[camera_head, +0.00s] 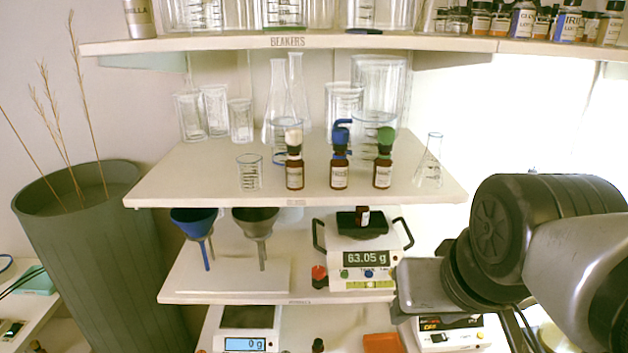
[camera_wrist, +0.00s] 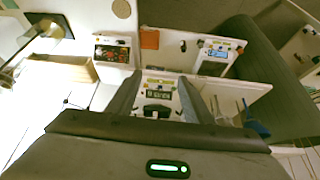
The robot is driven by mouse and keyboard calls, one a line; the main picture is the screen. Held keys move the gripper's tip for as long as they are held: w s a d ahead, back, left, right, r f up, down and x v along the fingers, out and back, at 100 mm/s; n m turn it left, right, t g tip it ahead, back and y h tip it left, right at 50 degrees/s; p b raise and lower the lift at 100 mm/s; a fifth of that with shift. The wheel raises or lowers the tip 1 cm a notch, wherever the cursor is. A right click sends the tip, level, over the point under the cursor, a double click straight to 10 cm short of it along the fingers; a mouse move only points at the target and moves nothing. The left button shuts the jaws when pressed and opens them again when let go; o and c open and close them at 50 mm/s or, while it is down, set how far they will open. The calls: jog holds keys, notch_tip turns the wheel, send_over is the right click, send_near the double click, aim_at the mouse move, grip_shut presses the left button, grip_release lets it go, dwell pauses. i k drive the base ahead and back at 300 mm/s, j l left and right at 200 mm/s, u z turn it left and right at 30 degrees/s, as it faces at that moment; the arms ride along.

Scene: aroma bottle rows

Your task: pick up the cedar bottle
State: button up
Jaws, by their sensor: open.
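Three small brown bottles stand in a row on the middle shelf in the head view: one with a white cap (camera_head: 294,172), one with a blue cap (camera_head: 339,172), one with a green cap (camera_head: 383,172). Their labels are too small to read surely, so I cannot tell which is cedar.
Beakers (camera_head: 241,120) and flasks stand behind the bottles; a conical flask (camera_head: 429,162) is at the right end. An upper shelf (camera_head: 290,43) with more bottles hangs above. Funnels (camera_head: 257,222) and the 63.05 g scale (camera_head: 366,258) are below. A tall planter (camera_head: 95,250) is at left.

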aim_at(361, 221)
jog(key=i+j+z, duration=0.1)
jog(key=j+z, duration=0.95)
